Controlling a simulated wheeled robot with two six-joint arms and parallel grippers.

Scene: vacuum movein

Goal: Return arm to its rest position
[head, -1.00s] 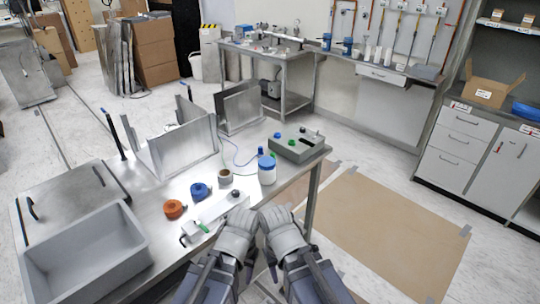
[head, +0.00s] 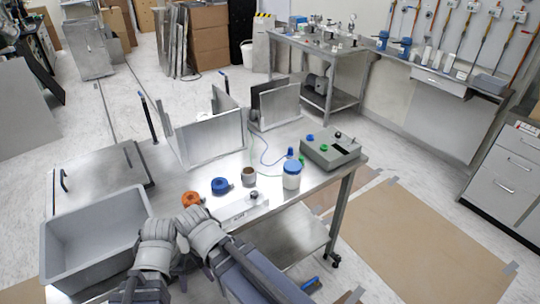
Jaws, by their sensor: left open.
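My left gripper (head: 157,224) is at the bottom left, in front of the right side of the grey bin. It looks empty and is open. My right gripper (head: 190,217) is close beside it, just below the orange tape roll. Its fingers are bunched against the wrist in this view, so I cannot tell whether it is open or shut. Both forearms come up from the bottom edge, with the grippers side by side at the near edge of the metal table (head: 118,208).
The grey bin (head: 62,222) is at the table's left. An orange roll (head: 191,199), a blue roll (head: 221,186), a white jar with blue lid (head: 291,178) and a grey control box (head: 333,150) stand on the table. Metal panels (head: 205,140) stand behind.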

